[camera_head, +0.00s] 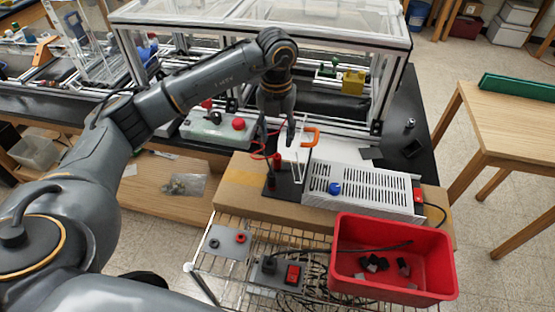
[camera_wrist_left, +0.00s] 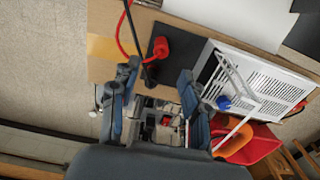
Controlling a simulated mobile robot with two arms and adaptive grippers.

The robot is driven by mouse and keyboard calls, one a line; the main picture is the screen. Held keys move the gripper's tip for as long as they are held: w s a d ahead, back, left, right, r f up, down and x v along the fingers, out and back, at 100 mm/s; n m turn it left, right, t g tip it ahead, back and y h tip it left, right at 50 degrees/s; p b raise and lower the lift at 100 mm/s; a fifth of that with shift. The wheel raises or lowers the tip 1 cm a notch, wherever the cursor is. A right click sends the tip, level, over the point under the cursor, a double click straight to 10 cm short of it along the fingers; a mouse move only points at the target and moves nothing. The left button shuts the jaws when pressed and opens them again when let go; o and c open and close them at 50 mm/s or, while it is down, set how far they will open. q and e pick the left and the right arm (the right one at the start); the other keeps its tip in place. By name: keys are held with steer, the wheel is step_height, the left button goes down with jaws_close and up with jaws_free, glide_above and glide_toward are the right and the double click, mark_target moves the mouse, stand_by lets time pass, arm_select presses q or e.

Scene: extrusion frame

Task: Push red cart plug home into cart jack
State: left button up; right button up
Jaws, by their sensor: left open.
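A red plug-like piece (camera_head: 275,159) stands upright at a black plate (camera_head: 285,186) on the cardboard, with a thin red lead beside it. It also shows in the left wrist view as a red knob (camera_wrist_left: 161,47) ahead of the fingers. My left gripper (camera_head: 277,138) is open, points down and is just above this piece; I see nothing held. The same gripper's fingers (camera_wrist_left: 160,74) show spread in the wrist view. A grey panel (camera_head: 228,243) on the wire shelf has a red-ringed jack (camera_head: 241,239) and a black-ringed one. Whether the red piece sits in a jack is unclear.
A grey vented box (camera_head: 364,188) with a blue knob stands right of the plate. An orange-handled clamp-like item (camera_head: 311,135) is close beside the gripper. A red bin (camera_head: 393,230) and a red-switch box (camera_head: 292,274) are in front. The extrusion frame (camera_head: 378,100) stands behind.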

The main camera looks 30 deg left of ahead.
mark_target(277, 156)
arm_select(q)
steer(key=shift+w+f, duration=0.15)
steer(key=shift+f, duration=0.15)
steer(key=shift+w+f+b, duration=0.1)
steer(key=shift+f+b, duration=0.2)
step_height(277, 156, down, 3)
steer(key=shift+b, duration=1)
step_height(277, 156, down, 4)
steer(key=b, duration=0.3)
steer(key=shift+f, duration=0.5)
arm_select(e)
step_height(277, 156, down, 6)
steer(key=w, duration=0.2)
arm_select(q)
steer(key=shift+b, duration=0.35)
arm_select(e)
steer(key=shift+w+f, duration=0.15)
steer(key=shift+w, duration=0.05)
arm_select(q)
jaws_close()
